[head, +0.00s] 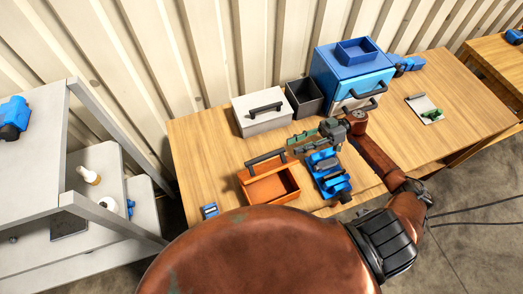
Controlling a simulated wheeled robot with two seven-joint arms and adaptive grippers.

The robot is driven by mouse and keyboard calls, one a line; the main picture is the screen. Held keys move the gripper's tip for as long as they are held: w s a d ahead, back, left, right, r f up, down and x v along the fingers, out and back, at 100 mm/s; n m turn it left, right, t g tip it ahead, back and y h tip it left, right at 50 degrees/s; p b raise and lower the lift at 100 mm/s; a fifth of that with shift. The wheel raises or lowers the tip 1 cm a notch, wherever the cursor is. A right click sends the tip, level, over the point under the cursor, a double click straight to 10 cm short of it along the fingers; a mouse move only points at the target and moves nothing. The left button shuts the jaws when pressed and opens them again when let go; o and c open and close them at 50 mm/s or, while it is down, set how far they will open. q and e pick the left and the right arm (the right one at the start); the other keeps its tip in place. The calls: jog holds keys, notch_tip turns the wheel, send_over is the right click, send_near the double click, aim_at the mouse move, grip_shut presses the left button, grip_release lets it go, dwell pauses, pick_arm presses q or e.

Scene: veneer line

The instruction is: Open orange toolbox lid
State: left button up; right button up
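The orange toolbox (270,187) sits near the middle of the wooden table. I see into its empty-looking orange interior from above. A black bar handle (265,157) lies along its back edge, so the lid seems to be swung back there, though I cannot see the lid's full face. My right gripper (294,142) reaches in from the right, behind and to the right of the toolbox. Its two fingers point left and are spread apart with nothing visible between them. It looks close to the handle's right end; contact cannot be told. My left gripper is not in view.
A blue tool (327,174) lies right of the toolbox, under my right arm. Behind stand a white box with a black handle (262,111), a dark bin (304,97) and a blue drawer cabinet (345,72). A small blue item (209,211) lies front left. A grey shelf cart (75,204) stands left.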

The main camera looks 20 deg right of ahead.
aim_at(272, 153)
jog(key=a, duration=0.2)
jog(key=a+p, duration=0.1)
jog(key=a, duration=0.2)
jog(key=a+p, duration=0.1)
jog(key=a, duration=0.1)
jog(key=shift+a+r, duration=0.2)
jog(key=shift+r, duration=0.1)
jog(key=a, duration=0.2)
jog(key=shift+s+a+p, duration=0.1)
jog(key=shift+a+p, duration=0.3)
jog(key=shift+a+f, duration=0.15)
jog(key=shift+a, duration=0.9)
jog(key=shift+c, duration=0.4)
jog(key=c, duration=0.3)
grip_shut()
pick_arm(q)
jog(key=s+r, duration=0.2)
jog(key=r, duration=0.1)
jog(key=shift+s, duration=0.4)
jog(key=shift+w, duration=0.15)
